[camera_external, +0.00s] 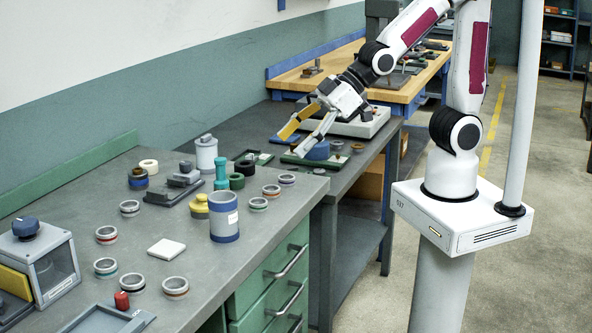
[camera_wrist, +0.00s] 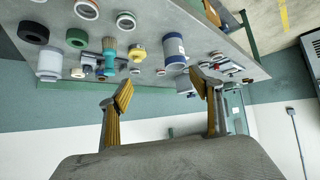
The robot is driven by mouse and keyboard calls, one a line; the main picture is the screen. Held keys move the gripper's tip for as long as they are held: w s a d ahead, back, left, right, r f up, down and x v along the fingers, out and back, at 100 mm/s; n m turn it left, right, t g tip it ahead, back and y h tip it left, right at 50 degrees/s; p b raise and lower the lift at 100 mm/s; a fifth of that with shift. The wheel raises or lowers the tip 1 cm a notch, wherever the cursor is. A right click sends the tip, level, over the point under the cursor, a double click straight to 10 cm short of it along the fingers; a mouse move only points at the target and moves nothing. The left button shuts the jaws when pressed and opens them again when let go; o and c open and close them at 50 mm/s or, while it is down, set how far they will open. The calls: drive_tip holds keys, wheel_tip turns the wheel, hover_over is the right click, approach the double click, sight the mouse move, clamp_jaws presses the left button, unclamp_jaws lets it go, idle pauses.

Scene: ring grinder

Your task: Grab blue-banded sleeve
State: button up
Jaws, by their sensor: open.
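A small grey ring with a bluish band (camera_external: 287,180) lies farther back, at the bench's far right corner. My gripper (camera_external: 293,143) is open and empty, above the back part of the benches, apart from both. Its two yellow-padded fingers are spread in the wrist view (camera_wrist: 160,90).
Several small banded rings, such as a green-banded one (camera_external: 258,204), lie about the bench. A green tray (camera_external: 308,162) lies below my gripper. The bench front is partly clear.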

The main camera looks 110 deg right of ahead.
sight(231, 197)
drive_tip(key=w+a+f+n+t+y, duration=0.1)
drive_tip(key=w+a+f+t+y, duration=0.1)
drive_tip(key=w+f, duration=0.6)
drive_tip(key=shift+w+t, duration=0.9)
drive_tip(key=shift+w, duration=1.05)
drive_tip(key=shift+x, duration=1.25)
drive_tip(key=shift+a, duration=0.1)
drive_tip(key=shift+a+x, duration=0.15)
drive_tip(key=shift+x, duration=0.6)
drive_tip(key=shift+a+x, duration=0.15)
drive_tip(key=shift+x, duration=1.7)
drive_tip(key=shift+s+f, duration=0.15)
drive_tip(key=c, duration=1.2)
